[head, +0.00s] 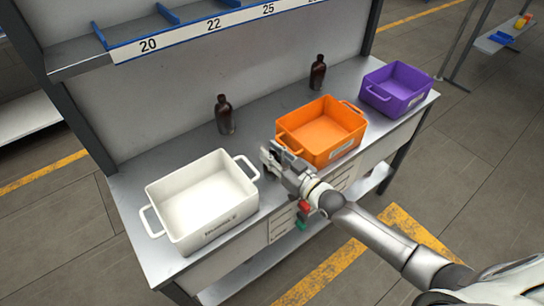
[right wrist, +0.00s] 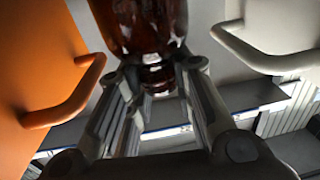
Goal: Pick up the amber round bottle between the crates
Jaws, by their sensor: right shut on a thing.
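My right gripper (head: 268,153) is at the gap between the white crate (head: 158,212) and the orange crate (head: 320,154), above the front part of the bench. The right wrist view shows an amber round bottle (right wrist: 143,25), dark brown and glossy, with its narrow neck between the fingertips of this gripper (right wrist: 162,72), which is shut on it. The bottle's body is cut off by the picture's top edge. In the head view I cannot make out the held bottle at the gripper. My left gripper is not in view.
Two dark brown bottles stand upright near the back panel, one behind the gap (head: 224,115) and one behind the orange crate (head: 318,72). A purple crate (head: 397,88) is at the right end. A numbered shelf (head: 190,35) overhangs the back. Crate handles flank the gripper closely.

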